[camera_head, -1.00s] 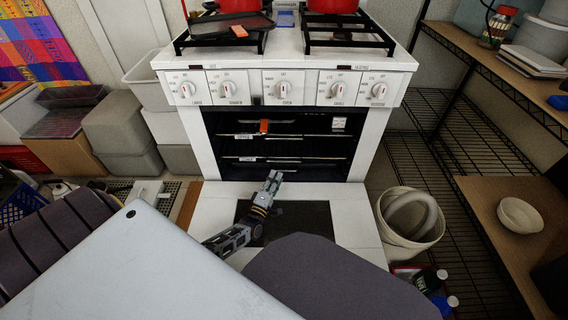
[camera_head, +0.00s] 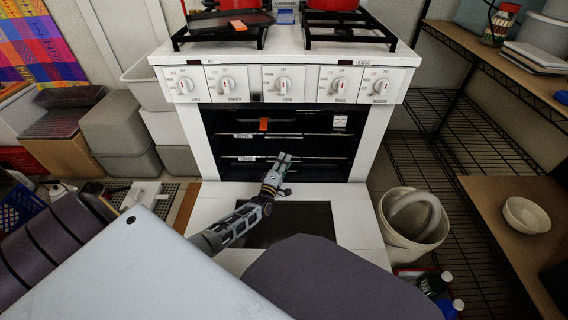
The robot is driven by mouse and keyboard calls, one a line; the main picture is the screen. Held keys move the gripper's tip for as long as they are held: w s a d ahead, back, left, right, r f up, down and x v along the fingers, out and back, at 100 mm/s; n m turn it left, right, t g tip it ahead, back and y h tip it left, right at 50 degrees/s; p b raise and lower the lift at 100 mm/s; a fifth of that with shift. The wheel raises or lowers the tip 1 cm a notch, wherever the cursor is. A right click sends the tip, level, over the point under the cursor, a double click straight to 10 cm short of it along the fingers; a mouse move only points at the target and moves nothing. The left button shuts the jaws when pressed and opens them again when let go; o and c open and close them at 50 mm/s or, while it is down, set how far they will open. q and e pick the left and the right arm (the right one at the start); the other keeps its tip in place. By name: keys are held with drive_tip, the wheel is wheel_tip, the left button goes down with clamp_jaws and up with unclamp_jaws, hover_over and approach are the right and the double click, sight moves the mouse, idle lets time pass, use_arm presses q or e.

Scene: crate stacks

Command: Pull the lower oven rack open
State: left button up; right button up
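The white oven (camera_head: 195,146) stands ahead with its door (camera_head: 347,215) folded down flat toward me. Inside are two dark wire racks. The lower rack (camera_head: 315,157) has a white label at its left part and sits inside the oven. The upper rack (camera_head: 315,134) is above it, with an orange item (camera_head: 263,125) at its front. My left gripper (camera_head: 283,159) is over the open door, its tips at or just before the lower rack's front edge. I cannot tell whether they touch it or how far apart the fingers are. My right gripper is not in view.
A white bucket (camera_head: 434,233) stands right of the door, with bottles (camera_head: 434,284) in front of it. Wire shelving (camera_head: 440,130) with a bowl (camera_head: 526,215) is on the right. Grey bins (camera_head: 113,125) are on the left. Red pots (camera_head: 331,5) stand on the stovetop.

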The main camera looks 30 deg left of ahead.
use_arm(q)
drive_tip(key=shift+w, duration=0.1)
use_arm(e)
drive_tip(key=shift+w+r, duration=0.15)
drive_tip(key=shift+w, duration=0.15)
use_arm(q)
clamp_jaws()
drive_tip(key=shift+r, duration=0.1)
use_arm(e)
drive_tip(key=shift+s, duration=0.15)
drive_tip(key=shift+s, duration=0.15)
use_arm(q)
drive_tip(key=s+d+p, duration=0.4)
drive_tip(key=s+d, duration=0.2)
drive_tip(key=s, duration=0.4)
drive_tip(key=s+d+p, duration=0.5)
drive_tip(key=s+d, duration=0.1)
drive_tip(key=s, duration=0.4)
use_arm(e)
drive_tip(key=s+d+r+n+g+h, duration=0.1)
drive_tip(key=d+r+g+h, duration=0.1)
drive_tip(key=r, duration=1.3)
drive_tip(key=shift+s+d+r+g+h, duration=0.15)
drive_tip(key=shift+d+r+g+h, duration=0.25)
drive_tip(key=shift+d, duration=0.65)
use_arm(q)
drive_tip(key=shift+d+r, duration=0.1)
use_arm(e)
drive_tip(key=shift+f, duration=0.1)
